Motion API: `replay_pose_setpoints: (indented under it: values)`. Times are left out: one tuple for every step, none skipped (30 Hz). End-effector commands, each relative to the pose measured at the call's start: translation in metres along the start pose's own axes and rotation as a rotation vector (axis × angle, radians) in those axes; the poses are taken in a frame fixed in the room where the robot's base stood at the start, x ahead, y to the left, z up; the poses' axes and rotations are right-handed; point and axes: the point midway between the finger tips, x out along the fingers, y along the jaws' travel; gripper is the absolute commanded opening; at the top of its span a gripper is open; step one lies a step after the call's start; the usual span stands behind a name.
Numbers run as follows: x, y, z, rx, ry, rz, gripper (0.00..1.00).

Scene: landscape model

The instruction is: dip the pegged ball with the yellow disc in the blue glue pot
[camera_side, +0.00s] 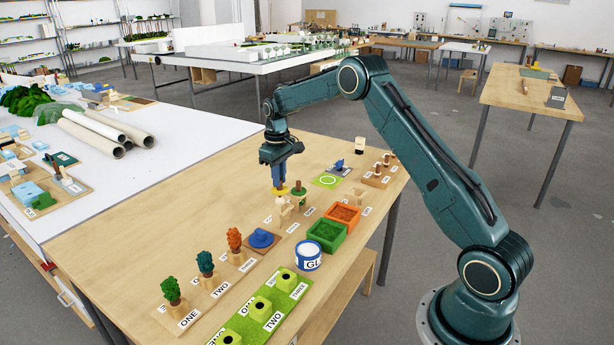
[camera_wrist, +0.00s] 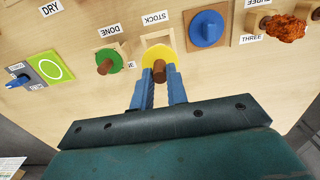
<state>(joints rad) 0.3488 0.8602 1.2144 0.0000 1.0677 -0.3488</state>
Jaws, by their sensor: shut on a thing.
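My gripper (camera_side: 279,183) points down with its blue fingers shut on the brown peg of the pegged ball with the yellow disc (camera_wrist: 160,58). The yellow disc (camera_side: 279,190) also shows in the side view, just above a pale wooden stand (camera_side: 285,208). The ball under the disc is hidden, and I cannot tell whether it touches the stand. The blue glue pot (camera_side: 308,257), white on top and labelled, stands nearer the side camera, to the right of the stand. It is not in the wrist view.
A green-disc peg (camera_wrist: 108,62) sits beside mine by the DONE label. A blue round piece (camera_side: 262,239), green tray (camera_side: 327,235) and orange tray (camera_side: 342,215) are near the pot. Small trees (camera_side: 171,290) stand in a row.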

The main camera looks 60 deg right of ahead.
Motion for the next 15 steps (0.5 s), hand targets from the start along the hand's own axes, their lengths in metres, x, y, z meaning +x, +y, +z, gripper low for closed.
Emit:
replay_pose_setpoints:
  values:
    - [-0.003,0.0,0.0,0.0,0.002,0.001,0.02]
    - [-0.005,0.0,0.0,0.0,0.002,0.001,0.02]
    - [-0.008,0.0,-0.001,0.0,0.002,0.001,0.02]
    - [-0.011,0.0,-0.001,0.0,0.002,0.001,0.02]
    - [-0.014,0.0,-0.001,0.0,0.003,0.001,0.02]
    - [-0.018,0.0,-0.001,0.0,0.004,0.001,0.02]
    - [-0.023,0.0,-0.001,0.0,0.004,0.001,0.02]
    - [-0.027,0.0,-0.001,0.0,0.004,0.002,0.02]
    - [-0.03,0.0,-0.001,0.0,0.004,0.001,0.02]
    - [-0.034,0.0,-0.001,0.0,0.003,0.001,0.02]
    - [-0.037,0.0,-0.001,0.0,0.003,0.001,0.02]
    - [-0.042,0.0,-0.001,0.0,0.004,0.001,0.02]
    - [-0.046,0.0,-0.001,0.0,0.004,0.001,0.02]
    - [-0.051,0.0,-0.001,0.0,0.004,0.001,0.02]
    - [-0.05,-0.002,0.002,-0.001,0.001,0.0,0.02]
